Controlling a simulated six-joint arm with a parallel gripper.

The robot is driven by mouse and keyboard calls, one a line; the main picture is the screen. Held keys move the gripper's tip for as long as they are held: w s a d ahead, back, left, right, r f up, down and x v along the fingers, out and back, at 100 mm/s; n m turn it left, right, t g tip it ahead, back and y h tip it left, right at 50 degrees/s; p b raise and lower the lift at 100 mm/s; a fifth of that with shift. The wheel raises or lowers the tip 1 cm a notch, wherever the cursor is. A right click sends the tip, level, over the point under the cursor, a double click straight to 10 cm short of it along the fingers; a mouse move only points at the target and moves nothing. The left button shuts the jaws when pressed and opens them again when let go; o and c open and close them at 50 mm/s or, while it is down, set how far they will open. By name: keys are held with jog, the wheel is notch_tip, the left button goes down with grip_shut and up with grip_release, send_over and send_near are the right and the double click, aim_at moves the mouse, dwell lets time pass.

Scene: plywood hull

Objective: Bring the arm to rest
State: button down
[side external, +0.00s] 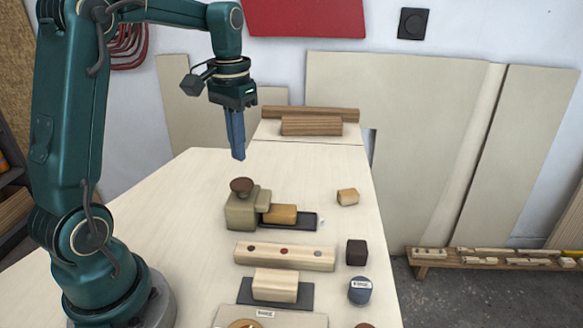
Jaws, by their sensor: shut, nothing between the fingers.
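My gripper (236,136) hangs from my dark green arm, pointing down. Its blue fingers are together and empty. The fingertips are above the pale table (185,192), apart from it and from everything on it. Just below and in front of the fingertips stands a khaki block-like device (240,212) with a brown round knob (241,185) on top. An orange-tan block (280,214) sits beside the device, on a dark tray (305,222).
A long wooden bar (285,256) with round inserts, a block on a dark pad (274,286), a dark cube (356,252) and a blue-grey jar (360,291) stand nearer. A small wood block (347,197) is right. Wood beams (310,126) lie behind. The table's left side is clear.

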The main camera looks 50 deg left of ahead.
jog(key=shift+r, duration=0.15)
jog(key=shift+d+r, duration=0.1)
jog(key=shift+d, duration=0.05)
jog(key=s+d+r+m+t, duration=0.1)
jog(key=d+r+m+t, duration=0.1)
jog(key=d+r, duration=0.2)
jog(key=s+d+f+m+t, duration=0.1)
jog(key=s+d+f+t, duration=0.2)
jog(key=s+d, duration=0.5)
jog(key=shift+s+d+f+t, duration=0.3)
jog(key=shift+s+d, duration=0.1)
jog(key=shift+s, duration=0.75)
